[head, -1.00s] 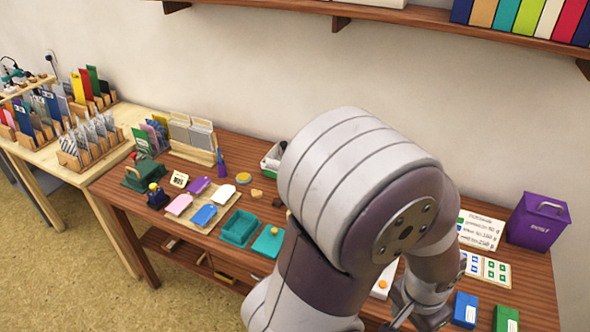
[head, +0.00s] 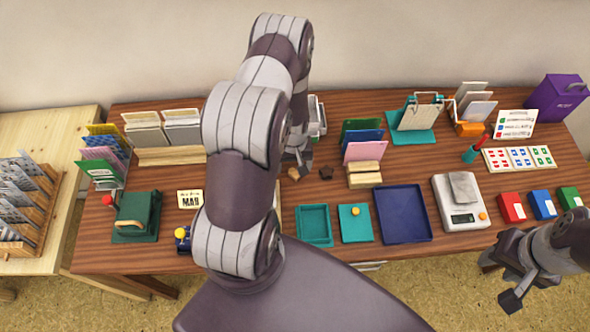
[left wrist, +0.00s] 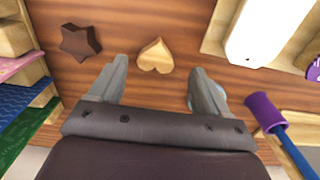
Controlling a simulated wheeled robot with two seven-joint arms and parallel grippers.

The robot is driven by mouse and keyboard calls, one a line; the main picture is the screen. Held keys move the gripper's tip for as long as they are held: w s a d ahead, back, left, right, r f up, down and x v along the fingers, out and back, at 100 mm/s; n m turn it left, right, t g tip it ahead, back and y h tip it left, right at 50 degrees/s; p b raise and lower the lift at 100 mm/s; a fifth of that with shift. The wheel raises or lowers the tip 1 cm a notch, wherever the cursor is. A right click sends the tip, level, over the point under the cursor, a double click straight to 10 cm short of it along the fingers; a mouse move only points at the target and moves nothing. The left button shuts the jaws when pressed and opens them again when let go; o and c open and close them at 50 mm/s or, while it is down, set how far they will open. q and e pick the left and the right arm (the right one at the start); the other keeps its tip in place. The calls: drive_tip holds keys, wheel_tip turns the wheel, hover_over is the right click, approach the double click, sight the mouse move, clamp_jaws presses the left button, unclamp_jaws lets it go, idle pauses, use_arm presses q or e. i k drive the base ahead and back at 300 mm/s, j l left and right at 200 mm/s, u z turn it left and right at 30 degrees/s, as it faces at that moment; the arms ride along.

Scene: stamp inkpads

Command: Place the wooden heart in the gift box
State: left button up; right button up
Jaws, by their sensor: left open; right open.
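The wooden heart (left wrist: 155,56) is a small, light wood piece lying flat on the table. It also shows in the head view (head: 293,174), partly beside my left gripper. My left gripper (head: 302,164) is over the table at the heart. In the left wrist view its open fingers (left wrist: 158,70) stand on either side of the heart, with the heart at the tips and gaps on both sides. A teal open box (head: 314,242), likely the gift box, looks empty. A teal lid with a yellow knob (head: 355,232) lies to its right. My right gripper (head: 501,279) is open and empty at the front right.
A dark wooden star (left wrist: 80,43) lies left of the heart in the wrist view. A purple-ended stick (left wrist: 264,112) is at the right. A navy tray (head: 403,213) and a scale (head: 461,202) stand right of the lid. My left arm hides part of the table.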

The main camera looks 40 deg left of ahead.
sight(315, 226)
drive_tip(key=k+j+z, duration=0.25)
drive_tip(key=k+z, duration=0.65)
drive_tip(key=k, duration=0.2)
